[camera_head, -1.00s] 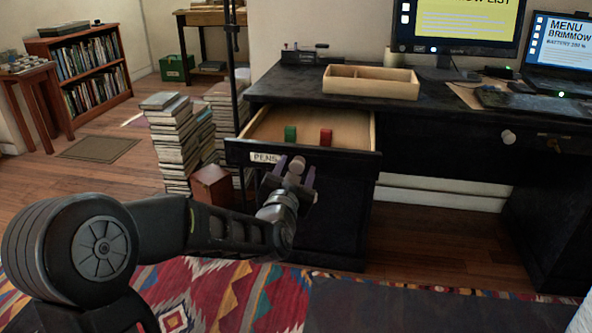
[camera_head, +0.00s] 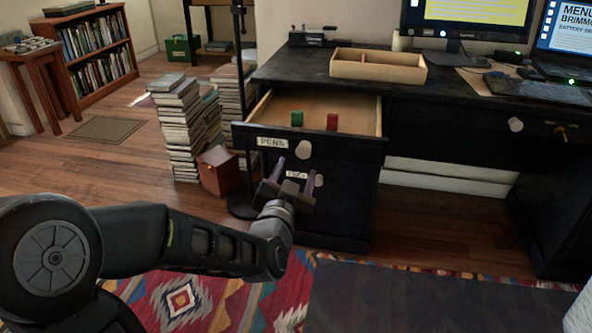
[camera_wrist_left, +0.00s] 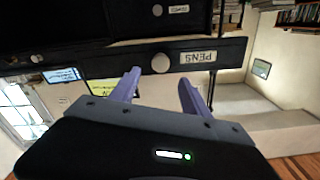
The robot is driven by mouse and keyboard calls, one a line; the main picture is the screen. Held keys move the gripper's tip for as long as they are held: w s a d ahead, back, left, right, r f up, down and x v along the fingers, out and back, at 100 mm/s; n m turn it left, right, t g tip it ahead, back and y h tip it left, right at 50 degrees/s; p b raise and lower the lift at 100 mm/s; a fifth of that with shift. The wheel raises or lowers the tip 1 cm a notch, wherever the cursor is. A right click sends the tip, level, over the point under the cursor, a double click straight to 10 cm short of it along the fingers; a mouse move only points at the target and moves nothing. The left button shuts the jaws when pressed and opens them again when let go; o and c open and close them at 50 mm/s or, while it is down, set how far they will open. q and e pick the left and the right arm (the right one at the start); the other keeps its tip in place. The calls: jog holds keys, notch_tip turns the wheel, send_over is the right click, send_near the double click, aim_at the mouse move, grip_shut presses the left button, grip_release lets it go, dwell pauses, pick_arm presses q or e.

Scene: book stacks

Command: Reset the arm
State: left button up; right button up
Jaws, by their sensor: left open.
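My left gripper (camera_head: 294,176) is open and empty in front of the black desk's drawers, below the knob of the open drawer. Its two purple fingers (camera_wrist_left: 160,92) show spread apart in the left wrist view, with nothing between them. The drawer labelled PENS (camera_head: 345,147) is pulled out, and its front also shows in the left wrist view (camera_wrist_left: 115,60). A green block (camera_head: 297,118) and a red block (camera_head: 332,122) are in it. The gripper appears apart from the drawer knob (camera_head: 303,149). My right gripper is not in view.
The black desk (camera_head: 470,101) bears a wooden tray (camera_head: 378,68), a monitor and a laptop. Tall book stacks (camera_head: 184,130) and a brown box (camera_head: 218,171) stand left of the drawers. A patterned rug (camera_head: 250,297) covers the floor in front.

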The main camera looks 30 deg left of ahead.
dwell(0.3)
pick_arm(q)
jog(key=s+d+f+n+g+h, duration=0.15)
jog(key=d+f+g+h, duration=0.4)
jog(key=f, duration=0.85)
jog(key=s+d+f+n+g+h, duration=0.1)
jog(key=s+d+f+g+h, duration=0.1)
jog(key=d+f, duration=0.95)
jog(key=s+d+f+g+h, duration=0.1)
jog(key=s+d+f+g, duration=0.3)
jog(key=s+f, duration=0.55)
jog(key=s+d+f+g+h, duration=0.1)
jog(key=s+d+f+g, duration=0.35)
jog(key=s+f, duration=0.55)
notch_tip(320, 180, up, 33)
jog(key=s+d+p, duration=0.2)
jog(key=p, duration=3.2)
jog(key=shift+s+d+f+m, duration=0.15)
jog(key=shift+s+f+m, duration=0.05)
jog(key=shift+m, duration=0.25)
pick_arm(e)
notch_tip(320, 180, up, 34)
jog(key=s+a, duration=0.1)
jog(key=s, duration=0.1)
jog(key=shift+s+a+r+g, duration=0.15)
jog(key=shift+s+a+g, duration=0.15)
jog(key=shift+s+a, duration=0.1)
pick_arm(q)
jog(key=shift+h, duration=0.25)
